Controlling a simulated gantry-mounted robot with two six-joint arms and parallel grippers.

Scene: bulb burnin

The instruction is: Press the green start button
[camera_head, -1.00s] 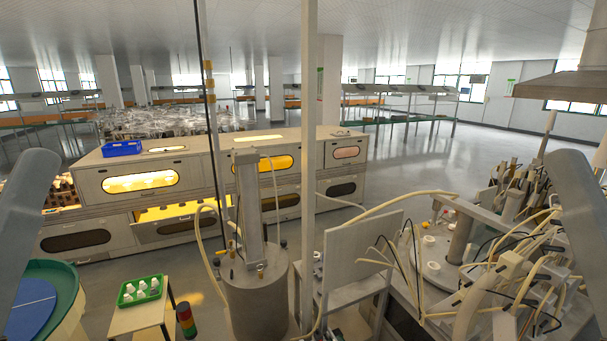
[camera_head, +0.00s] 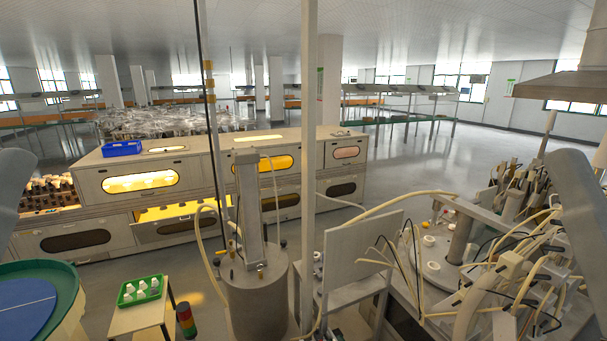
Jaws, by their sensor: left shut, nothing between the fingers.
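I cannot make out the green start button; no part in view is clearly it. My left arm (camera_head: 14,190) shows only as a grey link at the left edge, and its gripper fingers are not visible. My right arm (camera_head: 583,205) shows as a grey link at the right edge, and its gripper is out of view too. A machine with a round grey plate (camera_head: 436,268) and many cream hoses stands at the right; its small parts are too fine to tell apart.
A long cabinet (camera_head: 205,165) with lit oval windows and a blue crate (camera_head: 122,149) on top stands ahead. A green tray (camera_head: 126,299) of white bulbs sits on a small table (camera_head: 140,320). A green-rimmed round table (camera_head: 62,277) is at lower left. A grey cylinder (camera_head: 257,305) and posts stand mid-view.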

